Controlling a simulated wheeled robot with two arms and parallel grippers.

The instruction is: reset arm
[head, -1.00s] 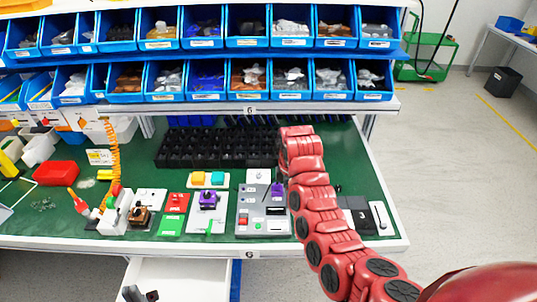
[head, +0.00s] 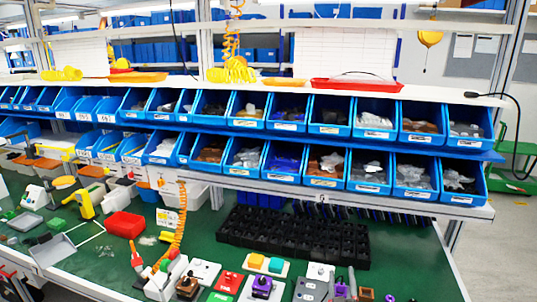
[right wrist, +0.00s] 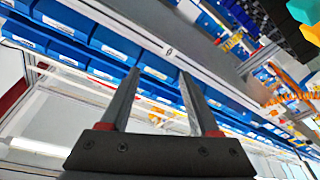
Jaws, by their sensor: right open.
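My right gripper (right wrist: 158,76) shows in the right wrist view with its two long grey fingers apart and nothing between them. Blue bins (right wrist: 118,45) lie behind the fingers in that picture. No arm shows clearly in the head view, and my left gripper is in neither view. At the bottom of the head view, a purple switch (head: 262,283) sits on a white base. A grey panel (head: 309,291) beside it is cut off by the lower edge, so its controls are mostly hidden.
Two rows of blue bins (head: 325,165) hang above the green table (head: 205,228). A black tray (head: 292,236) lies under the shelf. A red box (head: 125,224) and a coiled orange hose (head: 180,225) are at the left. Open floor lies at the right.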

